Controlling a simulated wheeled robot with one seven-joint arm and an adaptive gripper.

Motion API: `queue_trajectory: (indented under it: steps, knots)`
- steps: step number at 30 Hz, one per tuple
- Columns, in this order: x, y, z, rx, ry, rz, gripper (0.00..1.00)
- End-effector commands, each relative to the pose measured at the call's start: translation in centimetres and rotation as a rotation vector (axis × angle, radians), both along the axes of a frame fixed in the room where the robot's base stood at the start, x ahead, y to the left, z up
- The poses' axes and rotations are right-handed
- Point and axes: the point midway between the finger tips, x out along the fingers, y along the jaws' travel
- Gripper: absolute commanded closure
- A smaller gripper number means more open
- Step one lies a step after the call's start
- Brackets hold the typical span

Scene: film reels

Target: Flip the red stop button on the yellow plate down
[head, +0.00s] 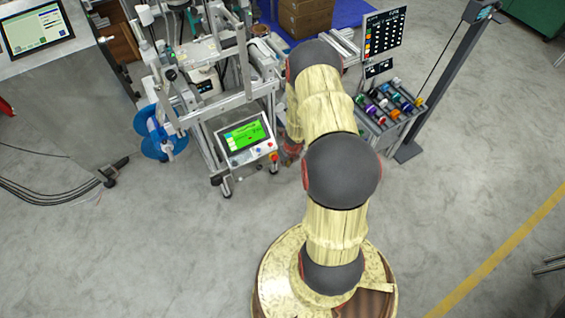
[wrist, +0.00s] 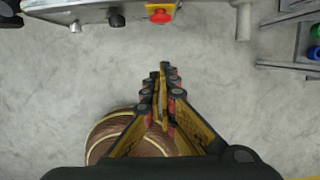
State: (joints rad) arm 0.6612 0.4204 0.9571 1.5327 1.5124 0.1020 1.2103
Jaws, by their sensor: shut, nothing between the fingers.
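The red stop button (wrist: 160,17) sits on a yellow plate (wrist: 158,5) on the front of a grey metal panel, at the top middle of the wrist view. In the head view the red button (head: 273,157) is small, at the lower right of the control box with the green screen (head: 244,134). My gripper (wrist: 162,66) is shut and empty, its fingertips together below the button in the wrist view, apart from it. In the head view my own arm hides most of the gripper.
A machine frame with a blue reel (head: 160,140) stands left of the control box. A rack of coloured reels (head: 390,104) and a black post (head: 440,70) stand to the right. Black knobs (wrist: 116,20) sit left of the button. The grey floor in front is clear.

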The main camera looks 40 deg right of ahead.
Motion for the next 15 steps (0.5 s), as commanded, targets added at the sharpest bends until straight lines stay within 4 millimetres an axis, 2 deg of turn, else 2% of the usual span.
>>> queue_trajectory:
  steps: [1,13,15]
  knots:
    - [0.1,0.1,-1.2,0.001,0.002,0.000,1.00]
    - [1.9,-0.4,-9.0,0.001,0.003,0.001,1.00]
    - [2.7,-0.6,-8.6,0.000,0.000,0.002,1.00]
